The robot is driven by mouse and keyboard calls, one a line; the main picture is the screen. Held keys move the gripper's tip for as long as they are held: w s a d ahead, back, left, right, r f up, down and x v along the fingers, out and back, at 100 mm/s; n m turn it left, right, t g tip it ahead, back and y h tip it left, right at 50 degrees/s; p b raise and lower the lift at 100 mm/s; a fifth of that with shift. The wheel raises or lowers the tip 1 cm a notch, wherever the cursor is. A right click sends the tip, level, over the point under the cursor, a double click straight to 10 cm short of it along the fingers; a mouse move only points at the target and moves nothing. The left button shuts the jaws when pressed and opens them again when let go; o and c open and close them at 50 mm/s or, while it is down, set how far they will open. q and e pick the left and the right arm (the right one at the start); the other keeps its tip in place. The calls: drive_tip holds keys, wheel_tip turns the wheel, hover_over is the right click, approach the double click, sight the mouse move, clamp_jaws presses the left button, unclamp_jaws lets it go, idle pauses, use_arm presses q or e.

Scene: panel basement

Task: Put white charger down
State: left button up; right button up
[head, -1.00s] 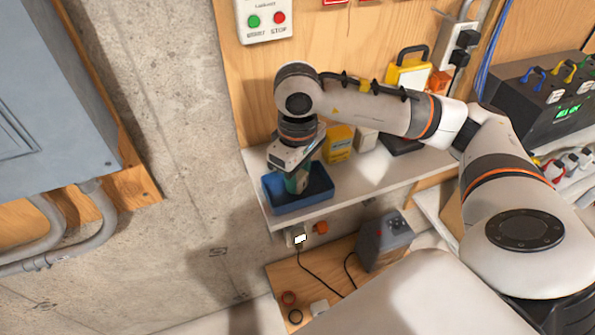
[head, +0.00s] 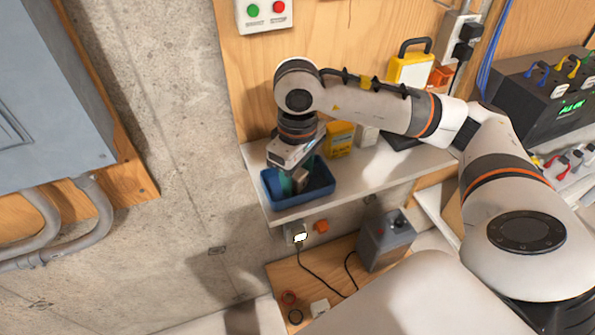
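My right gripper (head: 297,178) points down into a blue tray (head: 305,197) at the left end of the white shelf. Its teal fingers look spread apart, with a small grey-brown shape (head: 301,180) between or behind them. I cannot tell whether this shape is the white charger, as the gripper hides much of the tray inside. A small bright white piece (head: 300,237) with a dark cord sits at the wall socket below the shelf. My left gripper is not in view.
A yellow box (head: 339,139) stands on the shelf (head: 392,170) just right of the tray. A grey box (head: 386,240) and a small white block (head: 319,307) are on the lower wooden board (head: 330,272). A grey cabinet (head: 55,90) hangs at left.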

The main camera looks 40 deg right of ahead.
sight(298, 173)
drive_tip(key=shift+r+p, duration=0.75)
drive_tip(key=shift+p, duration=0.35)
drive_tip(key=shift+w+r+b, duration=0.1)
drive_tip(key=shift+r+b, duration=0.25)
drive_tip(key=shift+b, duration=0.05)
wheel_tip(298, 173, up, 4)
drive_tip(key=shift+b, duration=0.7)
wheel_tip(298, 173, up, 7)
